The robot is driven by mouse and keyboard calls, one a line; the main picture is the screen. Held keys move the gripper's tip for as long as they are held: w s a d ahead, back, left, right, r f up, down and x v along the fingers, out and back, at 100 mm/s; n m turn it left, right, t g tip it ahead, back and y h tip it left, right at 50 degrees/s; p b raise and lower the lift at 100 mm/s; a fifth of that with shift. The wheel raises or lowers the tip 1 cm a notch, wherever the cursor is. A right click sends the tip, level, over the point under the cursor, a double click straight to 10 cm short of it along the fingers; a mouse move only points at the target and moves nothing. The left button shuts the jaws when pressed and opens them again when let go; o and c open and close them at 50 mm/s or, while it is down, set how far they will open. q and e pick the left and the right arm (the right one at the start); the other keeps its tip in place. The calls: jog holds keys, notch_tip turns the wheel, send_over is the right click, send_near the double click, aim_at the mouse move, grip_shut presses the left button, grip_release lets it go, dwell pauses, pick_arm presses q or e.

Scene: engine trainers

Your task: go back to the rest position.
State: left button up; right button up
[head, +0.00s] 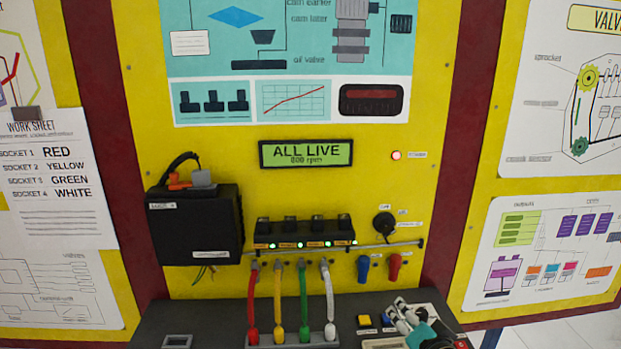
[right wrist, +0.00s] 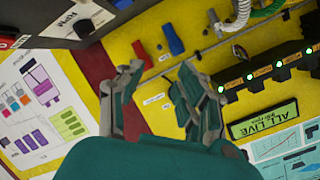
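My right gripper (head: 404,314) is low at the right of the desk in the head view, in front of the yellow panel (head: 340,210). In the right wrist view its two fingers (right wrist: 160,82) stand apart with only panel between them, so it is open and empty. My left gripper is in neither view. Red (head: 254,300), yellow (head: 278,300), green (head: 303,300) and white (head: 328,300) leads run up from a grey block to the sockets, in that order from the left. The display (head: 306,153) reads "ALL LIVE 800 rpm".
Green lamps glow on the black socket unit (head: 304,232). A black box (head: 195,225) juts out at left. A blue (head: 363,268) and a red (head: 394,266) lever hang right of the leads. A rail (head: 390,245) crosses the panel.

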jog(key=s+a+f+n+g, duration=0.1)
jog(key=s+f+n+g, duration=0.3)
jog(key=s, duration=0.7)
jog(key=s+f+n+g+h, duration=0.1)
jog(key=s+f+n+g, duration=0.35)
jog(key=s, duration=0.75)
jog(key=s+a+f+n+g, duration=0.1)
jog(key=s+f+n+g, duration=0.15)
jog(key=s+f, duration=0.65)
notch_tip(320, 180, down, 24)
jog(key=s+f+g, duration=0.1)
jog(key=s, duration=0.2)
jog(key=s+d+f+g, duration=0.1)
jog(key=s+d+f, duration=0.2)
jog(key=s+f, duration=1.2)
jog(key=shift+s+d+f+m+g, duration=0.15)
jog(key=shift+s+f+m+g, duration=0.2)
jog(key=shift+s, duration=0.4)
jog(key=shift+o, duration=0.3)
